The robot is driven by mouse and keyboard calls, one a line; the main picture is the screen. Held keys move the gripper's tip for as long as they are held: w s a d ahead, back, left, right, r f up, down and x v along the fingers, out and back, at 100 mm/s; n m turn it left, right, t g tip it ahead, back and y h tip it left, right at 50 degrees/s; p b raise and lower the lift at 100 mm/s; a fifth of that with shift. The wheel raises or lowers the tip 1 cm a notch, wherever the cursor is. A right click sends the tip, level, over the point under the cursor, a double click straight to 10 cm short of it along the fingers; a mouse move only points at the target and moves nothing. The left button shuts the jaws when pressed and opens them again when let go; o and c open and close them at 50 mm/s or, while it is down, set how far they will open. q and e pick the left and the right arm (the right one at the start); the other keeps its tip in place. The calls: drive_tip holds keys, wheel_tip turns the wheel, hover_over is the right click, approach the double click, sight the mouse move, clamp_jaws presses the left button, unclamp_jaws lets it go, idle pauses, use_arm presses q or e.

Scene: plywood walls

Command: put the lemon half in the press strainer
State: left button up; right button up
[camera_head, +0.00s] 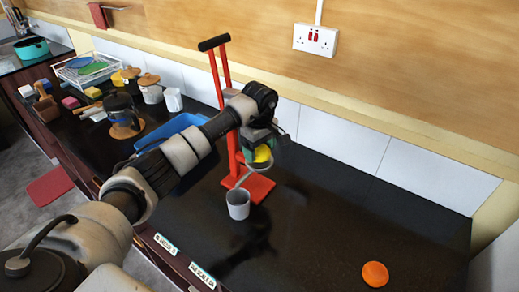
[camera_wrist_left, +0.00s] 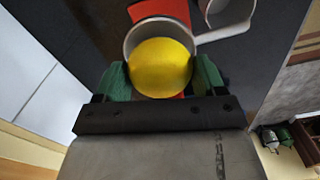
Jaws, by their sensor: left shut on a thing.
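My left gripper (camera_head: 262,146) comes in from the left and is shut on the yellow lemon half (camera_head: 263,154). In the left wrist view its green fingers (camera_wrist_left: 160,80) grip the lemon half (camera_wrist_left: 160,66) on both sides. The press (camera_head: 234,140) is red with a black handle and stands near the wall. Its grey strainer (camera_wrist_left: 130,42) shows as a round rim behind the lemon half in the wrist view. The lemon half overlaps the strainer; I cannot tell whether they touch. The gripper partly hides the strainer in the head view. My right gripper is not in view.
A grey cup (camera_head: 238,204) stands in front of the press's red base (camera_head: 258,188). An orange fruit (camera_head: 375,274) lies at the front right of the black counter. The counter's right side is mostly clear.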

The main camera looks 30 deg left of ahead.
use_arm(q)
drive_tip(key=shift+f+p, duration=0.3)
drive_tip(key=shift+f, duration=0.7)
